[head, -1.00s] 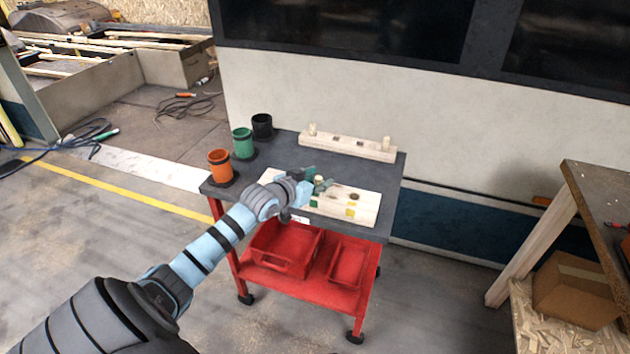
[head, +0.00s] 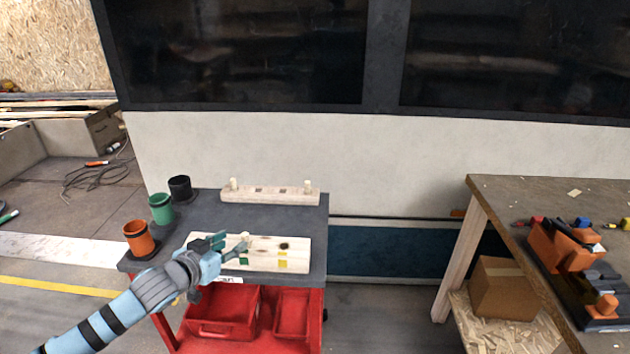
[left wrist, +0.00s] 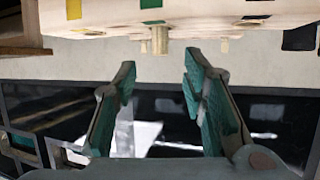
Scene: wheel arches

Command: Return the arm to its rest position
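My left gripper (head: 233,243) is over the left part of a pale wooden board (head: 300,252) with coloured squares and a dark hole, on the trolley's top (head: 200,207). In the left wrist view its two green-padded fingers (left wrist: 163,95) are spread with nothing between them. A short wooden peg (left wrist: 160,40) stands on the board just beyond the fingertips, apart from them; in the head view it shows close to the gripper (head: 245,237). My right gripper is in no view.
Orange (head: 139,238), green (head: 161,208) and black (head: 180,188) cups stand along the trolley's left side. A wooden rail (head: 270,195) with two pegs lies at the back. Red bins (head: 229,311) sit below. A workbench (head: 500,200) with an orange holder (head: 565,248) stands right.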

